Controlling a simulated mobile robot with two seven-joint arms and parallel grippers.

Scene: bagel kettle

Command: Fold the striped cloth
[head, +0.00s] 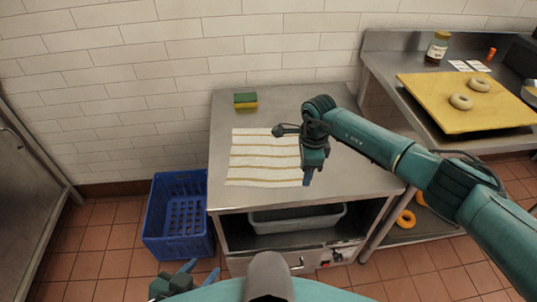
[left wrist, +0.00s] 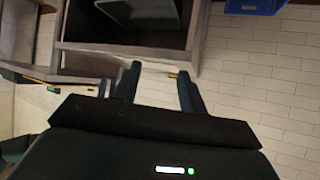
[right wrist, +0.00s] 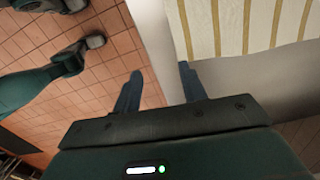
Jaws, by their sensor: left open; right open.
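The striped cloth (head: 262,158), white with tan stripes, lies flat and spread out on the steel table. Its right part is partly hidden behind my right arm in the head view. It also shows at the top of the right wrist view (right wrist: 232,25). My right gripper (head: 308,178) is open and empty, pointing down by the cloth's front right corner. In the right wrist view its fingers (right wrist: 160,88) are apart, with the table edge beyond them. My left gripper (head: 198,278) is open and empty, low in front of the table and away from the cloth. Its fingers show apart in the left wrist view (left wrist: 160,85).
The steel table (head: 350,180) has free room right of the cloth. A green and yellow sponge (head: 245,100) lies behind the cloth. A blue crate (head: 180,215) stands on the floor at left. A grey bin (head: 297,219) sits under the tabletop. A yellow board (head: 440,105) with bagels is at right.

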